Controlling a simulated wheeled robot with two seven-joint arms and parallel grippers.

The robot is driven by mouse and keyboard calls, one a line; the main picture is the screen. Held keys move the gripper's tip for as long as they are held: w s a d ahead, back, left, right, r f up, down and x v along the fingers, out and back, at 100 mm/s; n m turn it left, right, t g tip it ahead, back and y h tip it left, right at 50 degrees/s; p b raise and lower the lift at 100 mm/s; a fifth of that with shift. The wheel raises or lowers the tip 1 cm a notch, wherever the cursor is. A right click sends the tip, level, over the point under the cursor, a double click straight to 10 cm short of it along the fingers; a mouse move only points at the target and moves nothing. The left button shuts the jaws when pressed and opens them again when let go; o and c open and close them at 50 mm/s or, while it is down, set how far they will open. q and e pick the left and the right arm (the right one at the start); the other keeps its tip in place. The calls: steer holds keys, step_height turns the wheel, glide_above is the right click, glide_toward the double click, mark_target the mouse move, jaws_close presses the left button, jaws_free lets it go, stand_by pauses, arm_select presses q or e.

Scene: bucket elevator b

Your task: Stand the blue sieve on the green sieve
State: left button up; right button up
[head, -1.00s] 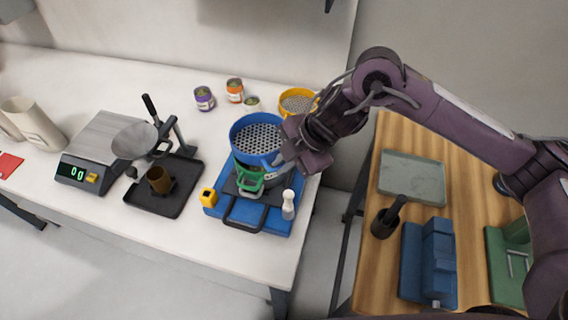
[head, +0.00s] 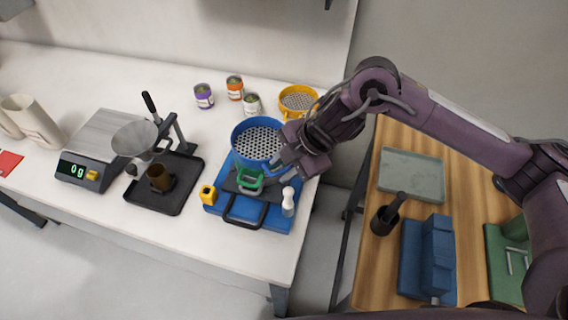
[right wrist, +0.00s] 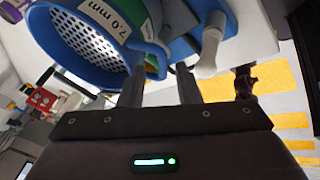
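The blue sieve (head: 235,143), with a perforated grey mesh, sits level over the green sieve. It looks seated on it, though the contact is mostly hidden. The green sieve shows by its handle (head: 250,182) below the blue wall, and as a green band in the right wrist view (right wrist: 153,28). The blue sieve also fills the upper left of that view (right wrist: 52,50). My right gripper (head: 277,171) is just right of the blue sieve near its handle. In the right wrist view its fingers (right wrist: 160,95) are apart, with no handle clearly between them. My left gripper is out of view.
A blue base (head: 277,217) with a black handle lies under the sieves. A yellow sieve (head: 284,115) and several cans stand behind. A scale (head: 75,172) and black tray (head: 150,205) are left.

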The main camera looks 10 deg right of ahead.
steer(key=b+v, duration=0.1)
steer(key=v, duration=1.1)
steer(key=shift+r, duration=0.3)
steer(key=shift+a+f, duration=0.1)
steer(key=shift+a, duration=0.05)
